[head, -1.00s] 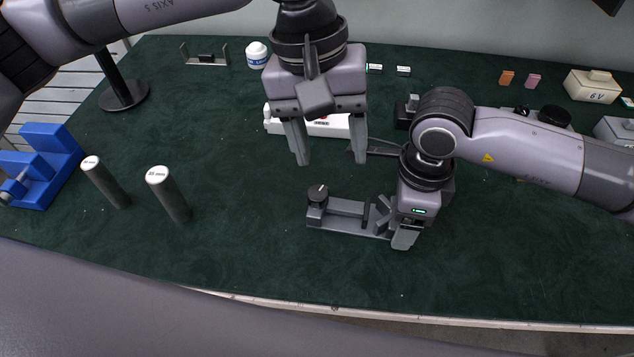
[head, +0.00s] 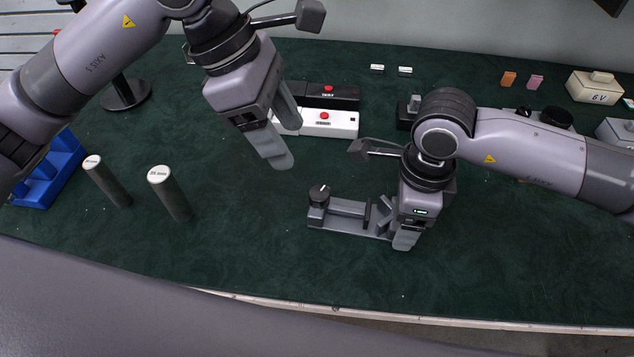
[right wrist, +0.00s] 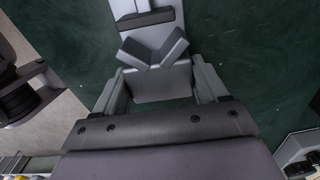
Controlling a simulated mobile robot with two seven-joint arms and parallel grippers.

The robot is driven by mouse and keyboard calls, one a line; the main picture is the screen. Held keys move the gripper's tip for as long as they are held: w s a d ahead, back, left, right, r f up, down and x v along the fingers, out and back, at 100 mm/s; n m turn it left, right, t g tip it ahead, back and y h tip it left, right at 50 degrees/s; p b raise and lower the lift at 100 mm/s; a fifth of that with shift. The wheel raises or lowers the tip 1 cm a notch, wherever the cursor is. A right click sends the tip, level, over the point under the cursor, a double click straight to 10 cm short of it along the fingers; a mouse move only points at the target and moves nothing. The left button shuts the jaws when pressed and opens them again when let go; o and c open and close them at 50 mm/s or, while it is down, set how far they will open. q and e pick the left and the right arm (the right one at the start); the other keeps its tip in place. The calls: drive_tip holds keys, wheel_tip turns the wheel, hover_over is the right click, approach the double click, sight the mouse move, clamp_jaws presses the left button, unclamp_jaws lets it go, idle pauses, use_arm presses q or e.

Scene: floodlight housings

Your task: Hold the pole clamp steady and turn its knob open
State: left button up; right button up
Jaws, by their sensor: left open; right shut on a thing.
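The grey pole clamp (head: 348,214) lies on the green mat at the middle of the head view. Its dark round knob (head: 319,194) stands at its left end. My right gripper (head: 400,236) is shut on the clamp's right end, beside the V-shaped jaw. In the right wrist view the clamp (right wrist: 143,20) runs away between my right fingers (right wrist: 152,88); the knob is out of that view. My left gripper (head: 283,143) is open and empty, above the mat, up and left of the knob and apart from it.
Two upright cylinders (head: 172,196) and a blue holder (head: 52,172) stand at the left. A black box and a white box (head: 330,123) with red buttons lie behind the clamp. A 6V box (head: 594,87) is at the far right. The mat in front of the clamp is clear.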

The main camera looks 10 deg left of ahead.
sight(321, 193)
use_arm(q)
drive_tip(key=x, duration=1.2)
drive_tip(key=c, duration=1.1)
drive_tip(key=shift+o, duration=0.2)
